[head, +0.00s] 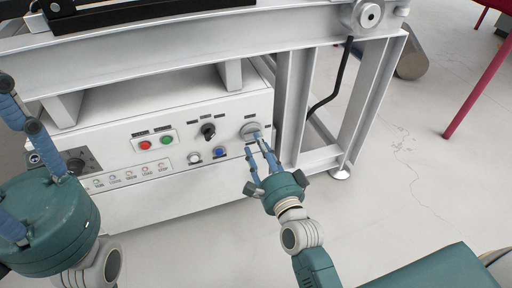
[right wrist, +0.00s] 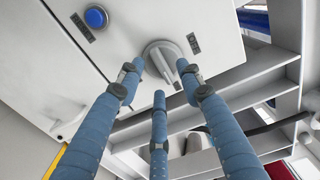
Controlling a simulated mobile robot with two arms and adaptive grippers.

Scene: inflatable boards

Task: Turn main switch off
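The main switch appears to be the grey round rotary knob (head: 250,129) at the right end of the white control panel. The right wrist view shows its round base and raised handle (right wrist: 165,67), with a small dark label beside it. My right gripper (head: 262,144) is at this knob. Its blue fingers (right wrist: 160,75) are spread, with two tips on either side of the handle and the third below. Whether they touch it is unclear. My left gripper (head: 18,135), at the left edge, has its blue fingers spread and appears empty.
The panel also holds a black selector (head: 208,131), red (head: 145,145) and green (head: 167,140) buttons, a white button (head: 194,158) and a blue button (head: 220,152). A grey metal frame (head: 330,110) stands close to the right. Open floor (head: 420,180) lies beyond it.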

